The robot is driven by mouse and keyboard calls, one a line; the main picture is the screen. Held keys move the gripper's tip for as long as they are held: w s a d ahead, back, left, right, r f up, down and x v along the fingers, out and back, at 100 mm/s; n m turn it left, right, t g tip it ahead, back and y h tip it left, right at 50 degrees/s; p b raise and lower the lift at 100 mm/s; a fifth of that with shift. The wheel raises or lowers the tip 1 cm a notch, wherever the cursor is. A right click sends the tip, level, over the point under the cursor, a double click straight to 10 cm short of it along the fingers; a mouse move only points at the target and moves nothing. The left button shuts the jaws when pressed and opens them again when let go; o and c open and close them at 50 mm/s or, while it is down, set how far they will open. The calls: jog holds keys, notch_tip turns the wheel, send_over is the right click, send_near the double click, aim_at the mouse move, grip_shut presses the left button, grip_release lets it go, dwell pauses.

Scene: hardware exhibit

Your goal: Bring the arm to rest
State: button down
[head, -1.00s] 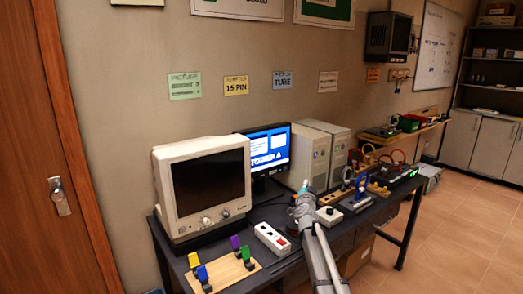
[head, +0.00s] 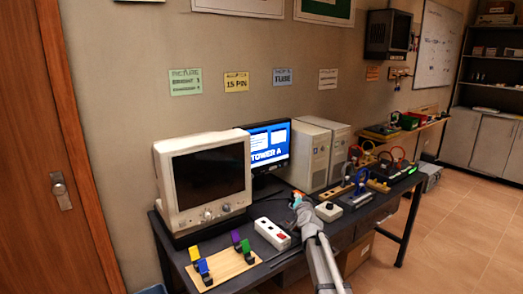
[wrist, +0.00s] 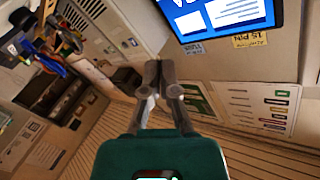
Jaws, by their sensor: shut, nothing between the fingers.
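My gripper (head: 296,197) is over the dark desk (head: 292,262), between the white power strip and a small white box with a black knob. In the wrist view my gripper (wrist: 158,78) has its two grey fingers together, with nothing between them. My arm reaches up to it from the bottom of the head view. I cannot tell the exact height of the fingertips above the desk.
A beige CRT monitor (head: 205,185), a lit flat screen (head: 268,148) and computer towers (head: 311,155) stand behind. The power strip (head: 272,233), a board with coloured clips (head: 223,264) and the knob box (head: 328,211) are close by. Floor is clear at right.

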jog(key=s+f+n+g+b, duration=0.3)
jog(key=s+f+g, duration=0.4)
jog(key=s+f, duration=0.65)
jog(key=s+f+n+g+b, duration=0.2)
jog(key=s+f+g+b, duration=0.2)
jog(key=s+f+g, duration=0.85)
jog(key=s+d+t+h, duration=0.1)
jog(key=s+d+t, duration=0.15)
jog(key=s, duration=1.05)
notch_tip(320, 180, up, 18)
jog(key=p, duration=1.7)
jog(key=shift+w, duration=0.15)
jog(key=shift+d, duration=0.1)
